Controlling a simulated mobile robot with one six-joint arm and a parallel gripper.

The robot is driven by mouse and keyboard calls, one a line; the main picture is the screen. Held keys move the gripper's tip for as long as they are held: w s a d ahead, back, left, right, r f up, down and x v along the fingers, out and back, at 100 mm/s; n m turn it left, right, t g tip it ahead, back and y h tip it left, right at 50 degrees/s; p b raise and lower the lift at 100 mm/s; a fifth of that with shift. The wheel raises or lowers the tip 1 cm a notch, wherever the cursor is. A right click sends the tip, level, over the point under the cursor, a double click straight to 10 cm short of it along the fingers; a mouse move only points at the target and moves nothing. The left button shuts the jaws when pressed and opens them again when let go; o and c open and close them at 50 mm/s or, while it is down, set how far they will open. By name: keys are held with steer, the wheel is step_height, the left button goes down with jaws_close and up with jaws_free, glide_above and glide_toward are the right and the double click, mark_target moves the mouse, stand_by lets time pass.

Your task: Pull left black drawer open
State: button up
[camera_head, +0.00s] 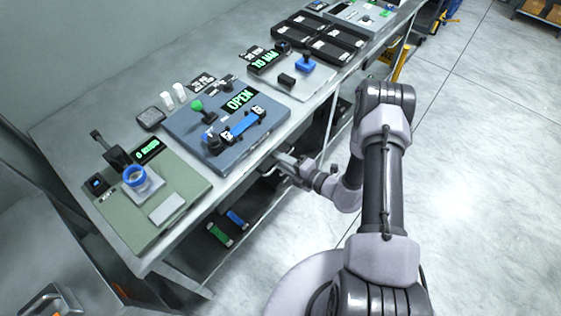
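My gripper (283,162) is at the front edge of the metal workbench (95,110), just below the bench top and in front of the blue-grey station. A thin pale bar that looks like a drawer handle (268,173) shows right beside the fingertips. I cannot tell whether the fingers touch it or are closed around it. The dark area under the bench top around it is mostly shadow and partly behind my gripper, so the black drawer front is hard to make out.
Green webbing (220,234) and blue webbing (236,219) lie on the lower shelf. A blue-grey station with an OPEN display (239,99) and a green station (128,215) stand on the bench. Open floor (480,150) lies to the right.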

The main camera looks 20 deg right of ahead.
jaws_close()
stand_by(1.4)
